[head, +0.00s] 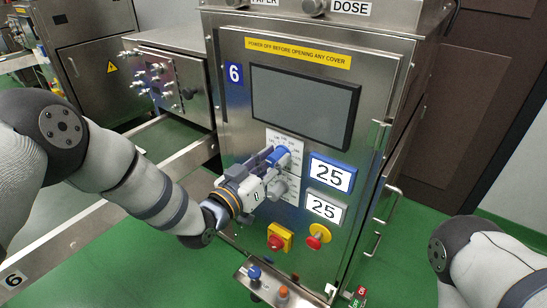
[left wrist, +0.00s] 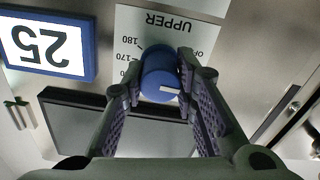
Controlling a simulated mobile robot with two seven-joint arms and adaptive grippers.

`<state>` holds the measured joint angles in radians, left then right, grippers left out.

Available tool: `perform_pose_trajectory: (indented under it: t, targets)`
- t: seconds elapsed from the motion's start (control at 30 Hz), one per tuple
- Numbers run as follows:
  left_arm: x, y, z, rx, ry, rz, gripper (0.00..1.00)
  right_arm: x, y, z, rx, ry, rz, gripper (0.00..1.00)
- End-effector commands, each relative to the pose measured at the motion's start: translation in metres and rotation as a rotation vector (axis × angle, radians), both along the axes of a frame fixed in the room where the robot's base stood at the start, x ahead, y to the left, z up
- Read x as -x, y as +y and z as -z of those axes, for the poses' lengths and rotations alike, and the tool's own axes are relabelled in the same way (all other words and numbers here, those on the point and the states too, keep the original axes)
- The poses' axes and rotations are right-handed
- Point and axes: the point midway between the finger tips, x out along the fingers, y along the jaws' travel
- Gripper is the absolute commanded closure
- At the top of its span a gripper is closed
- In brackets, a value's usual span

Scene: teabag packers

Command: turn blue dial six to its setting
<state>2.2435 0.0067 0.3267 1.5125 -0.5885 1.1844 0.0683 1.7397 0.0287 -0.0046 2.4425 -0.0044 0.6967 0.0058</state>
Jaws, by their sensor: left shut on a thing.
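The plate (left wrist: 135,25) appears upside down there, with UPPER, OFF, 170 and 180 readable. My left gripper (head: 271,162) is shut on the dial; its fingers also show in the left wrist view (left wrist: 158,84). A blue-framed sign reading 25 (head: 331,175) is right of the dial. My right gripper is out of view.
A grey dial (head: 278,188) is just below the blue one. A dark screen (head: 304,104) is above. A conveyor rail (head: 110,215) runs at left.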

Motion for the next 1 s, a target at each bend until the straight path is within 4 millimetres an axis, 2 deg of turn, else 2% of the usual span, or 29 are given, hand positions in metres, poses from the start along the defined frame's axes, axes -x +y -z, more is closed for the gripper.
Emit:
perform_pose_trajectory:
  t: [0.5,1.0]
  targets:
    - [0.000,-0.001,-0.001,-0.297,-0.217,0.001,1.00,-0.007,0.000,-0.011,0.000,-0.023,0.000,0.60]
    - [0.000,0.000,0.000,-0.375,-0.272,0.000,1.00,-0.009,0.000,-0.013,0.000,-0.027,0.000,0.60]
